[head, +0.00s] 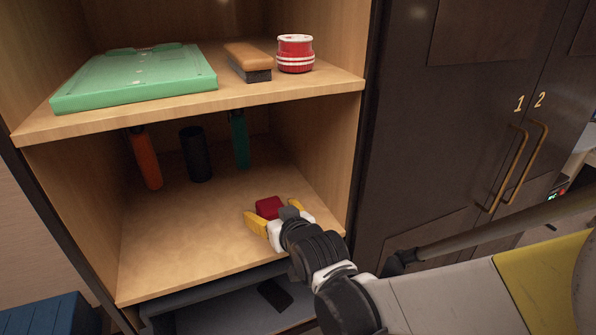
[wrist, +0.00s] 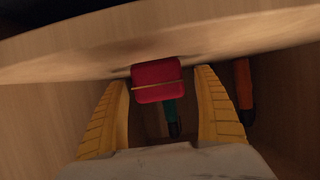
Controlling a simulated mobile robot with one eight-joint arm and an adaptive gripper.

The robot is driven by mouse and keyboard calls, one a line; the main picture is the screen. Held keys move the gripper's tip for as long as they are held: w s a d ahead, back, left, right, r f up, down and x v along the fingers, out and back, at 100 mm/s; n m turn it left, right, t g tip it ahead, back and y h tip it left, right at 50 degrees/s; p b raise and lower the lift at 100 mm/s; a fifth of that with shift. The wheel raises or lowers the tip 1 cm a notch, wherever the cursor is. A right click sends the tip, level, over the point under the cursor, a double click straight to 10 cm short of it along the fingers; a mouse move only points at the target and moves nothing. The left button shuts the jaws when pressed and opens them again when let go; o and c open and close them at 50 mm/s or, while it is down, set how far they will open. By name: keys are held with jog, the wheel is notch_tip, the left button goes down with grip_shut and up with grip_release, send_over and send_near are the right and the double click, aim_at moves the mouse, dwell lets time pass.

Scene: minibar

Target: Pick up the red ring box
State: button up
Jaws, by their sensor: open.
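The red ring box (head: 269,207) sits on the lower wooden shelf, toward its right side. In the wrist view the red ring box (wrist: 158,80) shows a thin gold line across it and lies between and just beyond the fingertips. My gripper (head: 274,217) has yellow fingers spread open around the near side of the box. In the wrist view my gripper (wrist: 162,85) is empty, with a gap between each finger and the box. The box's near lower part is partly hidden by my gripper in the head view.
An orange bottle (head: 146,158), a black cup (head: 196,154) and a green bottle (head: 239,139) stand at the back of the lower shelf. The upper shelf (head: 190,106) holds a green case, a brush and a red-white tin. The cabinet's right wall is close to my gripper. The shelf's left front is clear.

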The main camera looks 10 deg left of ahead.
jog(key=shift+w+a+f, duration=0.25)
jog(key=shift+w, duration=0.15)
jog(key=shift+r, duration=0.1)
jog(key=c, duration=1.3)
